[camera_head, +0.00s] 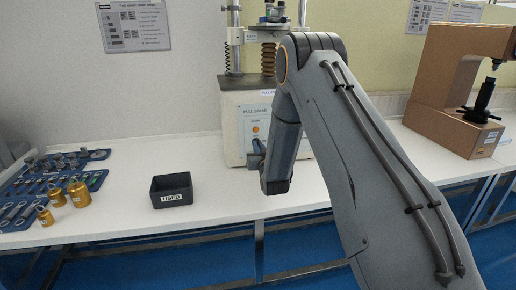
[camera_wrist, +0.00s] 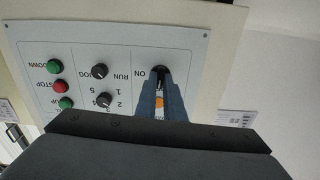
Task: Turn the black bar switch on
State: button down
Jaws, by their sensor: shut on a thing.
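The black bar switch (camera_wrist: 160,70) is on the light panel of the pull stand (camera_head: 232,110), beside the ON label in the wrist view, which shows the panel upside down. My gripper (camera_wrist: 160,78) is shut on the switch, with its two blue-grey fingers on either side of it. The fingers hide part of the switch, so I cannot tell its exact angle. An orange round lamp (camera_wrist: 159,102) shows between the fingers. In the head view my gripper (camera_head: 256,148) is at the front panel, and the switch is hidden there.
The panel also has two black knobs (camera_wrist: 100,71) and green and red buttons (camera_wrist: 60,86). A black box labelled USED (camera_head: 171,198) stands on the white bench (camera_head: 120,220). Weights and tools (camera_head: 78,193) lie at the left. A brown tester (camera_head: 440,100) stands at the right.

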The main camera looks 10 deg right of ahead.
jog(key=shift+d+f+m+b, duration=0.1)
jog(key=shift+m+b, duration=1.65)
jog(key=shift+m, duration=2.5)
jog(key=shift+f+m+b, duration=0.1)
jog(key=shift+m+b, duration=1.6)
jog(key=shift+m, duration=2.55)
jog(key=c, duration=1.9)
grip_release()
jog(key=shift+o, duration=0.2)
jog(key=shift+r, duration=0.1)
jog(key=s+b, duration=0.1)
jog(key=s, duration=0.6)
jog(key=shift+s, duration=0.4)
